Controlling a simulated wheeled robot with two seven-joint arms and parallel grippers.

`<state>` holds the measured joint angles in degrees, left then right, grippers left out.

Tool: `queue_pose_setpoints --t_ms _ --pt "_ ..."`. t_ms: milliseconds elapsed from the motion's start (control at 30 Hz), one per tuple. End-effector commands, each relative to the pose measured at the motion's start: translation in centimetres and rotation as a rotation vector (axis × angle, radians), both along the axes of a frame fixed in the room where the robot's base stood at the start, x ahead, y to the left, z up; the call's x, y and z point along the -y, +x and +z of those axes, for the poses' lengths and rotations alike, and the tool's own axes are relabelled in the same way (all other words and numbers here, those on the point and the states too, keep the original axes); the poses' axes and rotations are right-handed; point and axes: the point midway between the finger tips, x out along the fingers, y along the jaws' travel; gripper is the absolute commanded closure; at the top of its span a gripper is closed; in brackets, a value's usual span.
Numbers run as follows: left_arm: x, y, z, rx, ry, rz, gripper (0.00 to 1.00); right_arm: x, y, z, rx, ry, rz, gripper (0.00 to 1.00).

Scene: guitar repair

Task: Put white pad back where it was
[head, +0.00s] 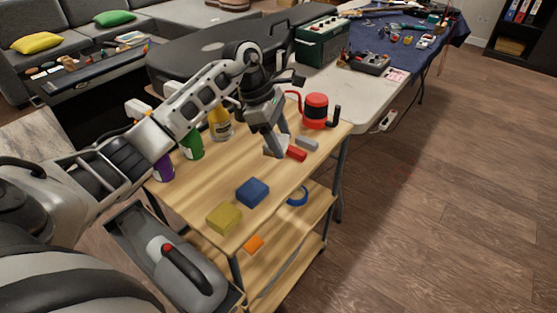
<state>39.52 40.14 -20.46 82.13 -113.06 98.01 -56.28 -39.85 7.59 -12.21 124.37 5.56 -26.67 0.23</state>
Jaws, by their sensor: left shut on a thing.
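The white pad (268,151) shows in the head view just above or on the top of the wooden cart (205,188), partly hidden by my left gripper. My left gripper (279,149) points down over the back middle of the cart top and is shut on the white pad. I cannot tell whether the pad touches the wood. A red block (297,153) and a grey block (307,144) lie just right of the gripper. A blue pad (252,192) and a yellow pad (224,218) lie toward the front. My right gripper is not in view.
A red and black canister (315,110) stands at the back right of the cart. Green (191,145), purple (163,168) and yellow (220,125) bottles line its left side. Blue tape (298,197) and an orange piece (253,244) are on the lower shelf.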

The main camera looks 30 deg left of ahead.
Motion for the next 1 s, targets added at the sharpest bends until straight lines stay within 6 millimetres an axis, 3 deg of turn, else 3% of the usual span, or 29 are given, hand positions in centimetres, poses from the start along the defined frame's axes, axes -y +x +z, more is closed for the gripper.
queue_pose_setpoints --t_ms 333,533,867,900,967,1000 --pt "1.0 -2.1 -2.8 0.0 -0.001 -0.001 0.65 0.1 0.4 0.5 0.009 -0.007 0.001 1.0" --pt "1.1 -2.1 -5.4 0.0 -0.004 0.001 0.65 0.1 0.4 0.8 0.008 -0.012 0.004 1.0" --pt "1.0 -2.1 -6.0 0.004 0.0 -0.001 0.65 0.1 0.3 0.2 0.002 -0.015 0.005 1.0" --pt "0.9 -2.1 -6.1 0.004 0.0 -0.001 0.44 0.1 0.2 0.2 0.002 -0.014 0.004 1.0" --pt "1.0 -2.1 -5.9 0.004 0.0 -0.001 0.27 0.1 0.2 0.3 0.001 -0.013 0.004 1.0" --pt "1.0 -2.1 -5.9 0.003 0.0 0.0 0.25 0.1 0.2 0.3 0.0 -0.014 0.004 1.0"
